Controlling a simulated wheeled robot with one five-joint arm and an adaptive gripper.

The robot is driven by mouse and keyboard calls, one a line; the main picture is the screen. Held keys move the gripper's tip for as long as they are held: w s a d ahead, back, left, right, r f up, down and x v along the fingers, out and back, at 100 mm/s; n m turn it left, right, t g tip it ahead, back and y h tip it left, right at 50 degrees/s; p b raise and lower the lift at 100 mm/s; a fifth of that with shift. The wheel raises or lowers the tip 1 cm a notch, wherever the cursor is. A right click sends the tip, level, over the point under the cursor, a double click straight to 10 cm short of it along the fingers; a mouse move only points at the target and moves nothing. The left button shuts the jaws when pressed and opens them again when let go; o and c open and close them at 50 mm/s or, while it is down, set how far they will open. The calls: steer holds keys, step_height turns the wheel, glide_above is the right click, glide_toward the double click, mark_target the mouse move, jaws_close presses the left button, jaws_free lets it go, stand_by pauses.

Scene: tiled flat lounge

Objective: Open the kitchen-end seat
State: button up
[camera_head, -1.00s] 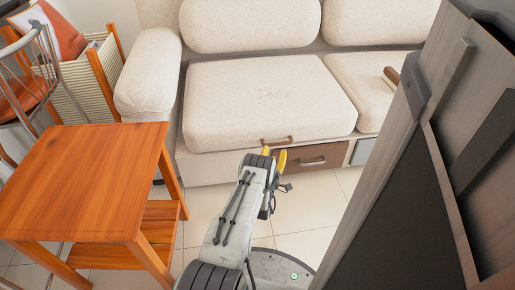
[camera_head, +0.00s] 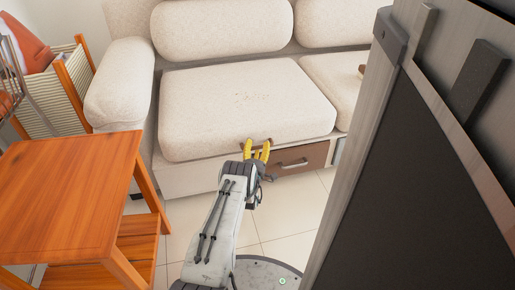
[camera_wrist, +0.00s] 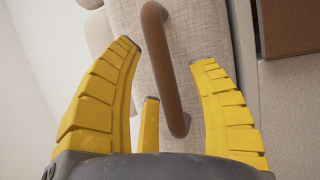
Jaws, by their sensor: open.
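The cream sofa's left seat cushion (camera_head: 245,100) lies flat. A brown bar handle (camera_wrist: 170,75) is on its front face; in the head view it is mostly hidden behind my fingers. My gripper (camera_head: 257,149) is at the cushion's front edge, with yellow fingers apart. In the wrist view the handle runs between the spread fingers of my gripper (camera_wrist: 164,54); I cannot tell whether any finger touches it. The right seat cushion (camera_head: 333,86) is also flat, with a wooden piece at its right, partly hidden. Which seat is the kitchen-end one is not shown.
A brown drawer front (camera_head: 301,158) with a metal handle is below the cushion, right of my gripper. An orange wooden side table (camera_head: 70,190) stands close on the left. A grey panel (camera_head: 385,150) fills the right side. Tiled floor (camera_head: 285,225) shows between.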

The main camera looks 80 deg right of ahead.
steer(key=shift+c, duration=0.4)
jaws_close()
